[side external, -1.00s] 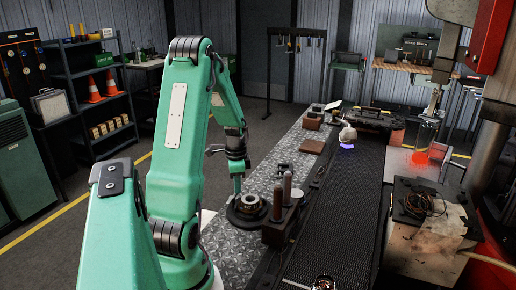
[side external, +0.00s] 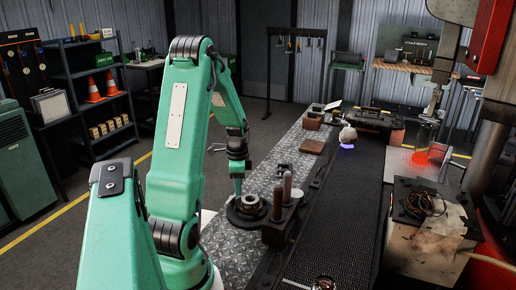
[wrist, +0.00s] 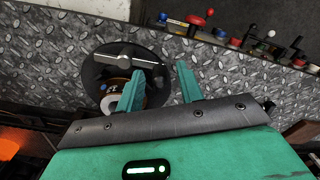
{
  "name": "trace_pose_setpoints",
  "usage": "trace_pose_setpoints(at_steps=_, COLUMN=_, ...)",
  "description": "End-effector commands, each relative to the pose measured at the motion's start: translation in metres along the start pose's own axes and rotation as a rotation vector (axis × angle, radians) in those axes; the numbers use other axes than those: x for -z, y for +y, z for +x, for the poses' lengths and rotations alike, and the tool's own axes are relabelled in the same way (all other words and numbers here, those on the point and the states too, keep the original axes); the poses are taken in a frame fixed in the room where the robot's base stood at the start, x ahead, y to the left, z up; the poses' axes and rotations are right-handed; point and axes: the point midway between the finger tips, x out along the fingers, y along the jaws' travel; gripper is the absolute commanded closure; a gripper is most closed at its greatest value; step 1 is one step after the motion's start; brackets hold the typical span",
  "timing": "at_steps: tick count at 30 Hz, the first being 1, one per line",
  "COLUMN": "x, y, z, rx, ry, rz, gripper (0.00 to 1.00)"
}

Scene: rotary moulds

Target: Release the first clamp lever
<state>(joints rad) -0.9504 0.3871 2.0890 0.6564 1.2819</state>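A round dark mould (wrist: 95,82) sits on the diamond-plate bench in the wrist view, and it also shows in the side view (side external: 246,212). A pale metal lever (wrist: 122,60) lies across its top, which looks like the clamp lever. My gripper (wrist: 159,70) is open, with its two green fingers apart and nothing seen between them. The left finger overlaps the mould in the picture and hides part of its centre. The right finger is beyond the mould's right edge. In the side view my gripper (side external: 238,188) is just above the mould; contact cannot be told.
A dark block with two upright brown-topped rods (side external: 279,218) stands right of the mould. A black mesh conveyor (side external: 340,205) runs alongside the bench. A red-knobbed lever (wrist: 200,20) and other coloured knobs line the bench's edge.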

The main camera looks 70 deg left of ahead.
Motion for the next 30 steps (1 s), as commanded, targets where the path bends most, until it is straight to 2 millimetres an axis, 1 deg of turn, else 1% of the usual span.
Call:
trace_pose_setpoints(at_steps=7, x=0.000, y=0.000, z=-0.002, rx=0.000, ry=0.000, rz=-0.001, gripper=0.63)
trace_pose_setpoints(at_steps=11, x=0.000, y=-0.001, z=-0.010, rx=0.001, ry=0.000, rz=-0.001, gripper=0.63)
trace_pose_setpoints(at_steps=14, x=0.000, y=-0.001, z=-0.020, rx=0.002, ry=0.001, rz=-0.001, gripper=0.63)
trace_pose_setpoints(at_steps=24, x=0.000, y=-0.001, z=-0.063, rx=0.003, ry=0.001, rz=0.000, gripper=0.63)
trace_pose_setpoints(at_steps=30, x=0.000, y=0.000, z=-0.076, rx=0.001, ry=0.000, rz=0.000, gripper=0.63)
